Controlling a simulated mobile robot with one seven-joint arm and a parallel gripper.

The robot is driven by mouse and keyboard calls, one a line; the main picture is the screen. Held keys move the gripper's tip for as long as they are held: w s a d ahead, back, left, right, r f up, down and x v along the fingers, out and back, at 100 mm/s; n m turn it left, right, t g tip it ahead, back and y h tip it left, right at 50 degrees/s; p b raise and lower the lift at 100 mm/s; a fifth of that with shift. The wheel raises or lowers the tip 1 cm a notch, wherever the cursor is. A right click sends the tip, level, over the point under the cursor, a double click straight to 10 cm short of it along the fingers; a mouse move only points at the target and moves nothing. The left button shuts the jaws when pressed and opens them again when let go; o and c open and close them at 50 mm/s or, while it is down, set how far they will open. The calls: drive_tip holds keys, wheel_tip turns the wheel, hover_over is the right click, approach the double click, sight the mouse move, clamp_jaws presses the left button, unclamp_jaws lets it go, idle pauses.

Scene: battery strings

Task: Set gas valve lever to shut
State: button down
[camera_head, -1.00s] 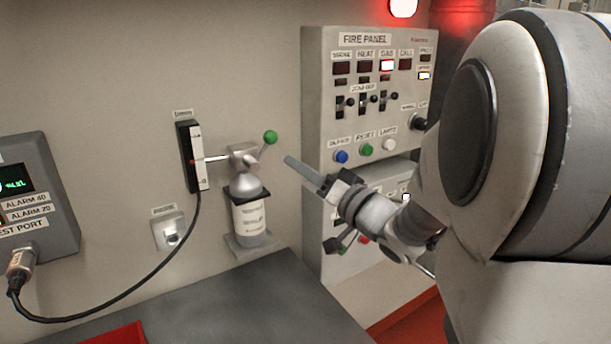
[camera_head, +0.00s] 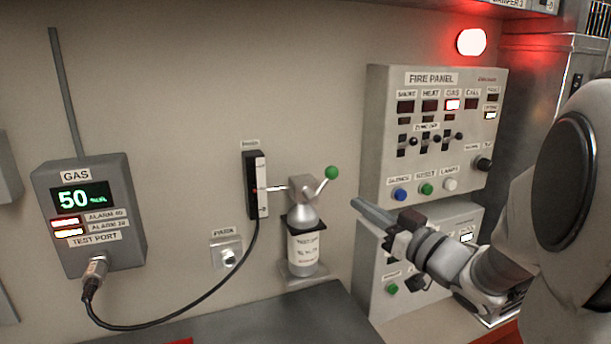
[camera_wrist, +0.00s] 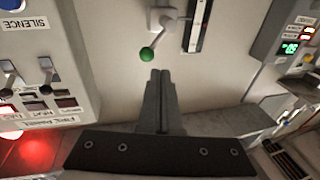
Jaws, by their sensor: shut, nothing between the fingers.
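The gas valve lever (camera_head: 324,184) is a short rod with a green ball knob, tilted up and to the right from a metal valve head (camera_head: 300,189) on top of a small gas bottle (camera_head: 305,247) against the wall. In the wrist view the green knob (camera_wrist: 146,54) shows just beyond and slightly left of my fingertips. My gripper (camera_head: 356,203) is shut and empty, to the right of and a little below the knob, apart from it in the head view. In the wrist view my gripper (camera_wrist: 160,73) points toward the valve.
The fire panel (camera_head: 377,120) with switches and buttons stands right of the valve. A black flow gauge (camera_head: 249,185) is left of it, with a black hose running to the gas detector (camera_head: 135,215), which reads 50. A grey bench top (camera_head: 270,318) lies below. A red lamp (camera_head: 471,42) glows.

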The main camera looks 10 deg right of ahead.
drive_tip(key=w+a+r+n+g+y+p, duration=0.1)
drive_tip(key=w+n+p, duration=0.3)
drive_tip(key=n, duration=0.6)
drive_tip(key=w+a+n+g+y+p, duration=0.1)
drive_tip(key=w+a+n+p, duration=0.2)
drive_tip(key=n, duration=0.7)
drive_tip(key=shift+w+a+r+g+y+p, duration=0.2)
drive_tip(key=shift+w+r+g+y+p, duration=0.2)
drive_tip(key=shift+w+p, duration=0.9)
